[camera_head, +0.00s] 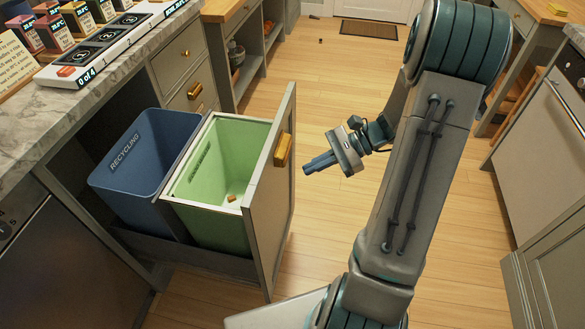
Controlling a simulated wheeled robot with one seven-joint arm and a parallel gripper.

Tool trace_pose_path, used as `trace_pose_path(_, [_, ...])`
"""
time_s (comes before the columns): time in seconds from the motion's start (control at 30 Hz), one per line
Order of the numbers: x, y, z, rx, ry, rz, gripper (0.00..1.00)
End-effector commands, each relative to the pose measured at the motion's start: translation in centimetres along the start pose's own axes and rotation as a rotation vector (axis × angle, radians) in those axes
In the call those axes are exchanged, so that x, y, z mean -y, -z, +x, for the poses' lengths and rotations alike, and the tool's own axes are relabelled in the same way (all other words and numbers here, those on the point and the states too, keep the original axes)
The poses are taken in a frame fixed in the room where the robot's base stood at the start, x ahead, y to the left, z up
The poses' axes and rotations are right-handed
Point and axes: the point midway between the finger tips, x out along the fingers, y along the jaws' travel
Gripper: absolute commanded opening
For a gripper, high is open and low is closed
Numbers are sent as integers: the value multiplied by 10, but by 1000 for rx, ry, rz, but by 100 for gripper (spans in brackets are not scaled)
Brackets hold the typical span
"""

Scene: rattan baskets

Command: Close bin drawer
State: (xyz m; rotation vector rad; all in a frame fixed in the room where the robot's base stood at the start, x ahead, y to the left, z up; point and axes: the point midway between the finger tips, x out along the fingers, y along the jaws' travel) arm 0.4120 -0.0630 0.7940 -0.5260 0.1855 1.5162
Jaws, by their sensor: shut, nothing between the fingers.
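The bin drawer is pulled out from under the marble counter. Its grey front panel (268,210) stands away from the cabinet, with a gold handle (284,150) on its outer face. The drawer holds a blue recycling bin (140,165) nearer the cabinet and a green bin (222,170) next to the front panel. A small brown object (232,198) lies inside the green bin. My gripper (307,168) is shut and empty. In the picture it is just right of the front panel and handle, with its fingers pointing left toward them. A small gap shows between fingertips and panel.
A marble counter (115,88) above the drawer carries small boxes and a panel reading "0 of 4". A closed drawer with a gold handle (195,91) is behind the bins. An appliance (545,130) stands at right. Wooden floor (320,80) between is clear.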

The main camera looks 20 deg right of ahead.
Motion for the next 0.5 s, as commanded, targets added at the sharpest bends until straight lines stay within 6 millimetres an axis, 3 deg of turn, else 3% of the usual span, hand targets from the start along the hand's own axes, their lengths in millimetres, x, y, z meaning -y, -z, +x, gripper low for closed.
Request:
trace_pose_path(0.03, [1,26,-2,52,62,58,0])
trace_pose_path(0.2, [10,83,-20,221,274,211,0])
trace_pose_path(0.33, [12,116,-34,318,401,284,0])
trace_pose_path(0.5, [12,136,-45,382,485,328,0])
